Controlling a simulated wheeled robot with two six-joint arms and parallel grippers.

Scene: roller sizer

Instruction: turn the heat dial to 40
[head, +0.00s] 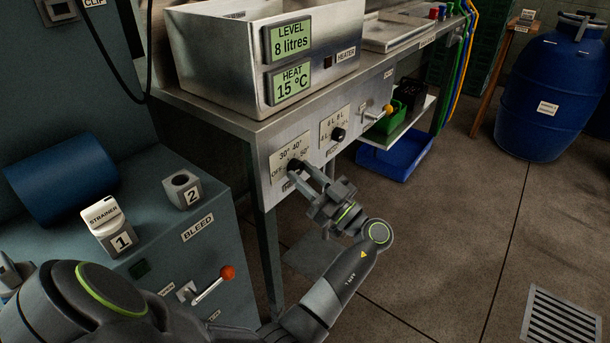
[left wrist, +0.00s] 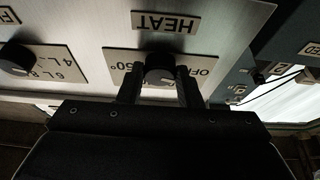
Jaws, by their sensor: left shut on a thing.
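The heat dial (head: 294,165) is a dark knob on a pale plate marked OFF, 30°, 40° and 50°, on the front of the steel bench. My left gripper (head: 298,171) reaches it from the front, with its fingers shut on the knob. In the left wrist view the dial (left wrist: 159,72) sits between the two fingers, under an upside-down HEAT label (left wrist: 166,22). The fingers hide part of the knob and plate, and I cannot tell where its pointer stands. The heat display (head: 291,84) reads 15 °C.
A second dial (head: 338,134), marked in litres, sits right of the heat dial. The level display (head: 290,41) reads 8 litres. A red-tipped lever (head: 228,272) sticks out of the grey-green cabinet at left. Open floor (head: 450,230) lies to the right.

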